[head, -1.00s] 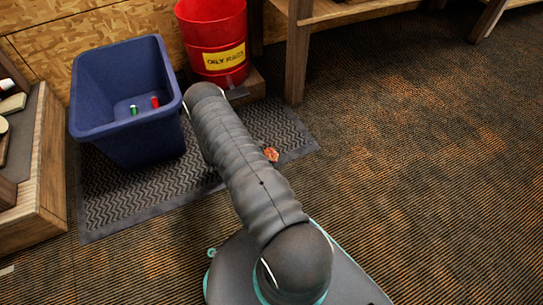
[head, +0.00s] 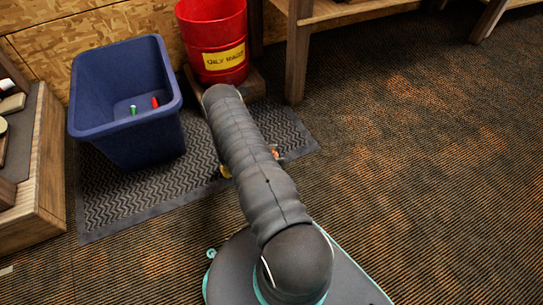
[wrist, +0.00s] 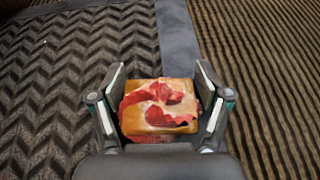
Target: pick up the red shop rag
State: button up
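In the head view my arm hides most of that spot. Only small orange and yellow bits show on either side of the arm, and I cannot tell which belong to the rag.
A blue bin (head: 125,105) with a small green and a small red item inside stands left of my arm. A red oily-rags can (head: 215,45) stands behind. The chevron mat (head: 130,192) lies beneath. Wooden furniture (head: 30,190) is at left. Carpet (head: 400,180) on the right is clear.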

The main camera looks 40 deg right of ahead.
jog(key=c, duration=0.6)
jog(key=shift+r, duration=0.15)
